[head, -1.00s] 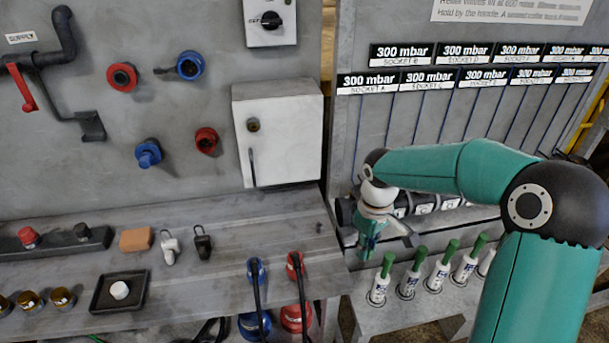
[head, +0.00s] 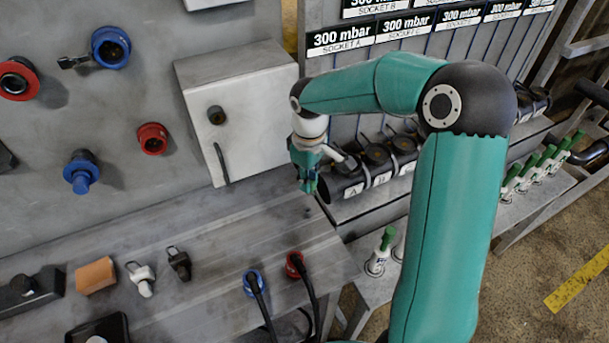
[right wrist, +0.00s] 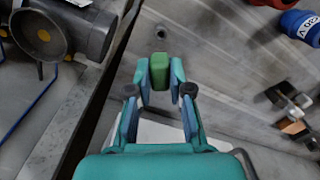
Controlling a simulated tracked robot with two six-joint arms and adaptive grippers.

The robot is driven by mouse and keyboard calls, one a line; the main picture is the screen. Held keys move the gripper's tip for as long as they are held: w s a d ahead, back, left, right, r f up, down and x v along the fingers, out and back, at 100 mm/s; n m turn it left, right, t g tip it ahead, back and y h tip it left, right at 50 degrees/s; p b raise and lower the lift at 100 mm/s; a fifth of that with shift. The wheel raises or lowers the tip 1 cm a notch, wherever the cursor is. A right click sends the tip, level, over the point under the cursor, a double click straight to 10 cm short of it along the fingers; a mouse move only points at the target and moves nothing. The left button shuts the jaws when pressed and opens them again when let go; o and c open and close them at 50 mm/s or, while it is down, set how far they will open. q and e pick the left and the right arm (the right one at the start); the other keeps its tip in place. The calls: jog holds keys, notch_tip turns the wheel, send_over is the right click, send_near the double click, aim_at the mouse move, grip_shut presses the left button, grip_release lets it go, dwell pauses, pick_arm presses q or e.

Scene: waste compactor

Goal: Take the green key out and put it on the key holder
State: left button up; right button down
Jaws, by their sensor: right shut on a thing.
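My right gripper (head: 307,186) is over the back right of the grey bench, in front of the wall cabinet. The right wrist view shows its two fingers (right wrist: 160,88) shut on a small green block, the green key (right wrist: 159,70). The key's lower end is hidden. A small round fitting with a dark centre (right wrist: 161,33) is on the bench just beyond the key, apart from it in the picture. It also shows as a small dark spot (head: 307,212) in the head view. I cannot tell whether this is the key holder. My left gripper is not in view.
The grey cabinet (head: 245,125) with a round lock is shut behind the bench. Black cylinders (head: 345,180) lie right of the gripper. Black and white padlocks (head: 140,278) and blue and red plugs with cables (head: 252,283) are on the bench.

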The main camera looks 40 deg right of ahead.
jog(key=shift+w+r, duration=0.1)
jog(key=shift+r, duration=0.05)
jog(key=shift+f+b, duration=0.5)
jog(key=shift+f, duration=0.2)
jog(key=shift+f+b, duration=1.75)
jog(key=shift+f, duration=0.4)
jog(key=shift+f+b, duration=1.4)
jog(key=shift+f, duration=0.3)
dwell(0.6)
jog(key=c, duration=1)
grip_release()
jog(key=shift+c, duration=0.3)
